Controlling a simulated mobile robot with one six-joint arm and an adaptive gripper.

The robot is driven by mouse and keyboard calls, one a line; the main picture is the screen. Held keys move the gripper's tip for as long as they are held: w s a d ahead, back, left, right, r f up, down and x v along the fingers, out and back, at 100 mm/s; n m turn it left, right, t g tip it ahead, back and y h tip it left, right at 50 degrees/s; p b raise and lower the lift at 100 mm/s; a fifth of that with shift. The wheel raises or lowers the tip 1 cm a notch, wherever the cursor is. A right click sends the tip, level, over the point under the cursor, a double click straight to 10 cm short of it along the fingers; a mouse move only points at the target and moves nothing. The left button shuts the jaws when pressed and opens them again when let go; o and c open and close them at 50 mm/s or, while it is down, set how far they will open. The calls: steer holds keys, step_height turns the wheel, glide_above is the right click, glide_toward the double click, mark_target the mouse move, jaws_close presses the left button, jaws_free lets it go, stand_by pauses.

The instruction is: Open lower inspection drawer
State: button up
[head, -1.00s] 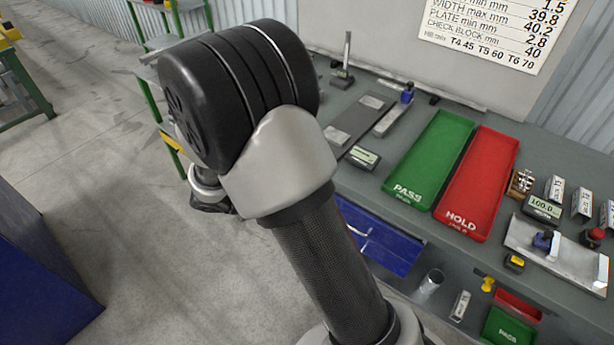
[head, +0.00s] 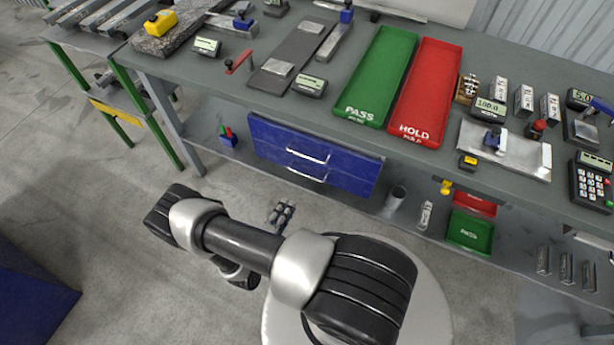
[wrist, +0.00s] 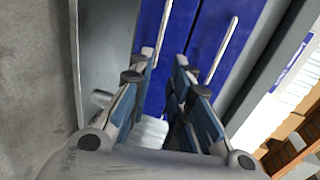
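The blue drawer unit hangs under the bench, with an upper drawer (head: 270,131) and a lower drawer (head: 345,181), both looking shut. Each has a silver bar handle: the upper handle (head: 308,156) and the lower handle (head: 308,173). My gripper (head: 283,212) is in front of and below the drawers in the head view. In the wrist view my gripper (wrist: 166,70) is open and empty, its fingers toward the blue fronts. That view is turned sideways; the left bar, apparently the lower handle (wrist: 162,30), lies ahead near the left fingertip. Contact cannot be told.
The bench top above holds a green PASS tray (head: 375,80) and a red HOLD tray (head: 428,95). A metal cup (head: 395,199) stands right of the drawers on the lower shelf. Small red and blue items (head: 228,136) stand left.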

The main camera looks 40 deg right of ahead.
mark_target(307, 176)
steer(key=b+x, duration=0.3)
steer(key=x, duration=1.3)
steer(key=shift+w+d, duration=0.15)
steer(key=shift+d, duration=0.25)
steer(key=shift+c, duration=0.3)
jaws_close()
